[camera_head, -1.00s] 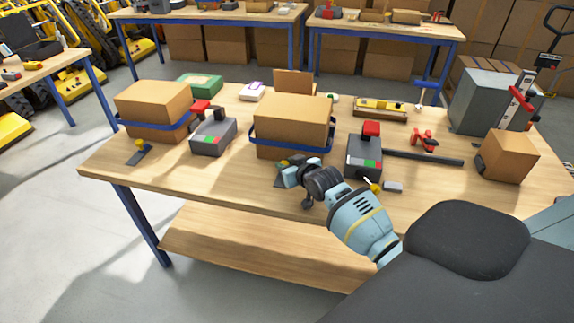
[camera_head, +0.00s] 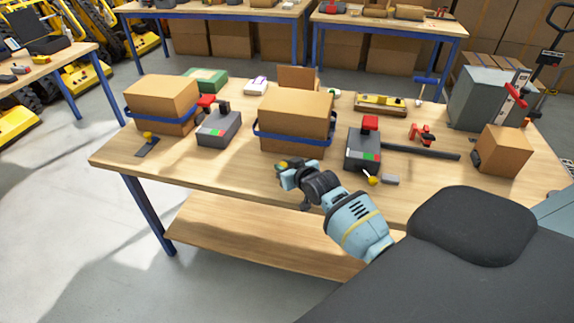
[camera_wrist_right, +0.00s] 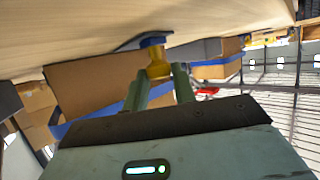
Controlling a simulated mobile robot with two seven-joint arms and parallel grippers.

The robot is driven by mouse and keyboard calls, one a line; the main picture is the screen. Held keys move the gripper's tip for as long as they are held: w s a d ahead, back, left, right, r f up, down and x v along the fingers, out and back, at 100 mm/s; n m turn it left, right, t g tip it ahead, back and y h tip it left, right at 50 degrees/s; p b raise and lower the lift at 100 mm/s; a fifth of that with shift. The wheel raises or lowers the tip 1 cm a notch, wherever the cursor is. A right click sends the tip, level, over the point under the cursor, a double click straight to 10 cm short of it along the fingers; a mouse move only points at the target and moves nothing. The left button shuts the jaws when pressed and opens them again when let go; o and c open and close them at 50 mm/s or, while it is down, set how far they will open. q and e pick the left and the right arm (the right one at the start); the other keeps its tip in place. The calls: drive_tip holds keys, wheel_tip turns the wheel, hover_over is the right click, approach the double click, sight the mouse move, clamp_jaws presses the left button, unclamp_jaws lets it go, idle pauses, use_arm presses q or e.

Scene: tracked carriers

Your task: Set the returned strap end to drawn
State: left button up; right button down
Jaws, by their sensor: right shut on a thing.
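A strap end with a yellow knob (camera_wrist_right: 157,66) and blue collar shows in the right wrist view, beside a dark flat plate (camera_wrist_right: 137,44) at the table top. My right gripper (camera_wrist_right: 166,74) is shut on this knob; it also shows in the head view (camera_head: 287,169), in front of the middle carton (camera_head: 293,117). A blue strap (camera_head: 290,140) runs around that carton. A similar yellow-knobbed piece (camera_head: 147,141) lies before the left strapped carton (camera_head: 163,100). My left gripper is not in view.
Grey devices with red and green panels (camera_head: 219,128) (camera_head: 363,150) stand beside the cartons. A yellow-tipped piece (camera_head: 372,179) and small grey block (camera_head: 391,180) lie to the right of my gripper. The table's front left (camera_head: 215,175) is clear.

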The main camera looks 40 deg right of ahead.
drive_tip(key=c, duration=1.1)
unclamp_jaws()
drive_tip(key=shift+s+a+f, duration=0.15)
drive_tip(key=shift+a, duration=0.1)
drive_tip(key=shift+c, duration=0.2)
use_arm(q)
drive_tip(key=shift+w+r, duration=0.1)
use_arm(e)
drive_tip(key=shift+d, duration=0.1)
drive_tip(key=shift+s+r, duration=0.25)
drive_tip(key=shift+s, duration=0.1)
drive_tip(key=p+v, duration=0.1)
drive_tip(key=v, duration=0.4)
drive_tip(key=shift+s+r, duration=0.15)
drive_tip(key=shift+s, duration=0.15)
drive_tip(key=shift+s+r, duration=0.2)
drive_tip(key=shift+s, duration=0.4)
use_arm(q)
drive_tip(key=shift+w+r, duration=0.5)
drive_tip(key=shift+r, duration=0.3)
